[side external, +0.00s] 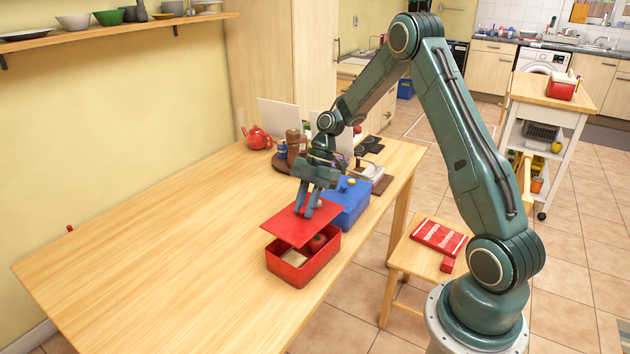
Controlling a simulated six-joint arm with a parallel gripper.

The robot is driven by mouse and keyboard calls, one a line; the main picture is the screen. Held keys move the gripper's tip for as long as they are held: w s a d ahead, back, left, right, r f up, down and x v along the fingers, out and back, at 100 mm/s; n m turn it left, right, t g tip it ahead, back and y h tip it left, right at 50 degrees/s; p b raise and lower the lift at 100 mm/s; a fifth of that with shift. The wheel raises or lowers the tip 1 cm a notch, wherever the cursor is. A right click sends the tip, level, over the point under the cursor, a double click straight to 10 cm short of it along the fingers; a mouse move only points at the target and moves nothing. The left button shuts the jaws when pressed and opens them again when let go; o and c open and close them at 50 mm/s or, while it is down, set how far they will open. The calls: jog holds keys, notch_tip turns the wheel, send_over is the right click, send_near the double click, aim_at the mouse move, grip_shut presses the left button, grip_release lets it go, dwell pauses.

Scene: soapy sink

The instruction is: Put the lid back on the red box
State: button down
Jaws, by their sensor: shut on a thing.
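The red box (303,272) stands on the wooden table near its front right edge. My gripper (307,208) points down and is shut on the lid's upper side. What part of the lid it grips is hidden by the fingers. I cannot tell whether the lid touches the box rim.
A blue box (350,212) with a yellow knob stands right behind the red box, close to my gripper. A red teapot (257,138), a brown mill (293,140) and other items stand at the table's back.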

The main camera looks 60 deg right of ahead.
aim_at(306, 224)
jog(key=shift+f, duration=0.1)
jog(key=shift+f, duration=2.95)
jog(key=shift+f, duration=0.3)
dwell(0.9)
jog(key=c, duration=0.7)
grip_release()
jog(key=shift+r, duration=0.15)
jog(key=shift+r, duration=3.35)
jog(key=shift+c, duration=0.6)
